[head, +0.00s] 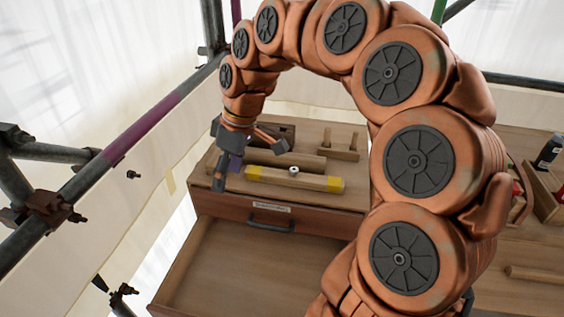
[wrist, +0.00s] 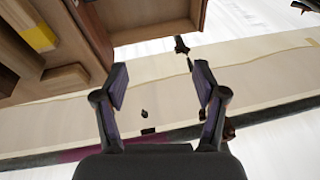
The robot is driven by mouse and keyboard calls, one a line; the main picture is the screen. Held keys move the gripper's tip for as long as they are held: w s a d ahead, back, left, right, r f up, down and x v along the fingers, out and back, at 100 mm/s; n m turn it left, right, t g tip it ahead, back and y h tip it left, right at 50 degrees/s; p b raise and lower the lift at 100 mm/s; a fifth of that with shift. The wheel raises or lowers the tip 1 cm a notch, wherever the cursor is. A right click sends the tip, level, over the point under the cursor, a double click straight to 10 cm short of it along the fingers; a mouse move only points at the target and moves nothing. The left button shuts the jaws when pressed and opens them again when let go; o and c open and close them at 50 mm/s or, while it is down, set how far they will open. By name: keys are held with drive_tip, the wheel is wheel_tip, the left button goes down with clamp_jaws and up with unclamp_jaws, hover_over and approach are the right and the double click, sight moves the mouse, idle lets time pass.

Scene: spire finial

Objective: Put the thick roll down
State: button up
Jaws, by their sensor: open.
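My gripper (head: 245,160) hangs over the left end of the wooden chest, its fingers spread. In the wrist view my gripper (wrist: 161,72) is open, with nothing held between its fingers. A small round white-and-dark piece (head: 293,170) sits on or against a wooden bar with yellow bands (head: 318,182) on the chest top. A similar small piece (head: 130,174) shows left of my gripper, against the pale cloth; I cannot tell what supports it. A plain wooden bar (head: 300,161) lies behind the banded one. I cannot tell which piece is the thick roll.
The chest's drawer (head: 250,265) is pulled out and looks empty. A pegged wooden block (head: 340,150) stands at the back of the chest top. Scaffold poles (head: 130,150) and cloth are close on the left. A bench (head: 515,255) with boxes lies right.

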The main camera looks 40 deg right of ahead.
drive_tip(key=w+d+f, duration=0.1)
drive_tip(key=w+d, duration=0.4)
drive_tip(key=w, duration=0.1)
drive_tip(key=n+t+b, duration=0.1)
drive_tip(key=t, duration=0.1)
hover_over(284, 157)
drive_tip(key=d, duration=0.2)
drive_tip(key=f, duration=0.5)
drive_tip(key=s+f, duration=0.1)
drive_tip(key=f, duration=0.2)
drive_tip(key=shift+a, duration=0.2)
drive_tip(key=shift+d+f, duration=0.2)
drive_tip(key=shift+d, duration=0.1)
drive_tip(key=shift+d+f+b, duration=0.1)
drive_tip(key=shift+f+b, duration=0.2)
drive_tip(key=shift+x, duration=3.6)
drive_tip(key=shift+w+d, duration=0.1)
drive_tip(key=shift+d, duration=0.05)
drive_tip(key=shift+c, duration=1.4)
drive_tip(key=c, duration=1)
drive_tip(key=shift+c, duration=0.2)
drive_tip(key=shift+r, duration=0.15)
